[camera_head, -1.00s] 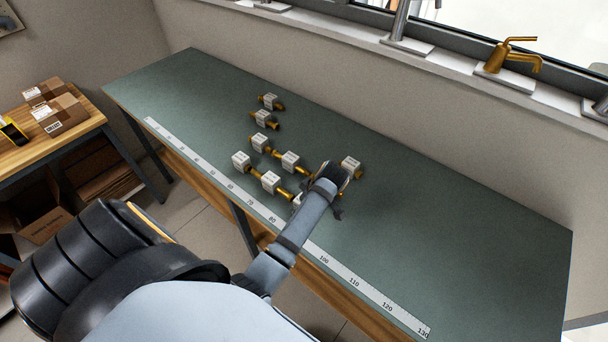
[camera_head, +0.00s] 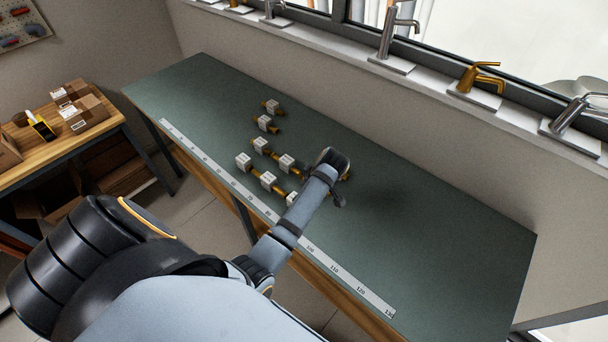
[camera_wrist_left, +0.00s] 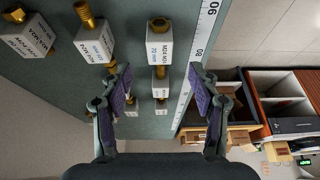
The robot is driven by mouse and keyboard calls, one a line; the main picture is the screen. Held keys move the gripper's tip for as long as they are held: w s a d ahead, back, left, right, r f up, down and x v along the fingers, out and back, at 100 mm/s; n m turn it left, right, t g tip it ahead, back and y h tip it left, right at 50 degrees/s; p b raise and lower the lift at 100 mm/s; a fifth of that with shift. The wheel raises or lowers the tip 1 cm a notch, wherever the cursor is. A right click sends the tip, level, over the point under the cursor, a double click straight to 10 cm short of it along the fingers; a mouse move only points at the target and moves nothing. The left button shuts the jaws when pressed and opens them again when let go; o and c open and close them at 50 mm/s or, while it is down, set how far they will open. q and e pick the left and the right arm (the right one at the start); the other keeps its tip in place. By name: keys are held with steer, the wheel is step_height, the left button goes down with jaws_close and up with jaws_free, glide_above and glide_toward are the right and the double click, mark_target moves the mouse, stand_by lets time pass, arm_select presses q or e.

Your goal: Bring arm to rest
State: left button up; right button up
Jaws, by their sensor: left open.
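My left gripper (camera_head: 333,165) is above the green bench top (camera_head: 440,235) in the head view, and my arm hides part of the bench. In the left wrist view the two fingers of the left gripper (camera_wrist_left: 160,78) are spread apart with nothing held between them. Several brass fittings with white labelled blocks, such as this one (camera_head: 243,161), lie on the bench to the left of the gripper and partly behind it. One labelled fitting (camera_wrist_left: 160,45) shows beyond the fingers in the wrist view. My right gripper is not seen.
A ruler strip (camera_head: 345,271) runs along the bench's front edge. Faucets, one of them brass (camera_head: 478,80), stand on the window sill behind. A side table (camera_head: 62,142) with cardboard boxes is at the left. The right part of the bench is clear.

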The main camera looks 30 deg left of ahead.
arm_select(q)
steer(key=s+d+r+m+t+h, duration=0.2)
steer(key=s+r+m, duration=0.1)
steer(key=s+m, duration=0.55)
steer(key=s+d+r+m+t+h, duration=0.1)
steer(key=s+d+r+m+h, duration=0.15)
steer(key=s+m, duration=0.6)
steer(key=s+a+f+b, duration=0.1)
steer(key=f+b, duration=0.1)
steer(key=f, duration=1)
steer(key=s+a+f+g+b, duration=0.1)
steer(key=f+b, duration=0.2)
steer(key=f, duration=0.8)
steer(key=s+a+f+b, duration=0.1)
steer(key=f+b, duration=0.1)
steer(key=f, duration=1)
steer(key=s+a+f+g+b, duration=0.1)
steer(key=s+f+b, duration=0.4)
steer(key=s+f, duration=1.2)
step_height(320, 180, down, 2)
steer(key=shift+s+f+y, duration=0.2)
steer(key=shift+s+y, duration=0.15)
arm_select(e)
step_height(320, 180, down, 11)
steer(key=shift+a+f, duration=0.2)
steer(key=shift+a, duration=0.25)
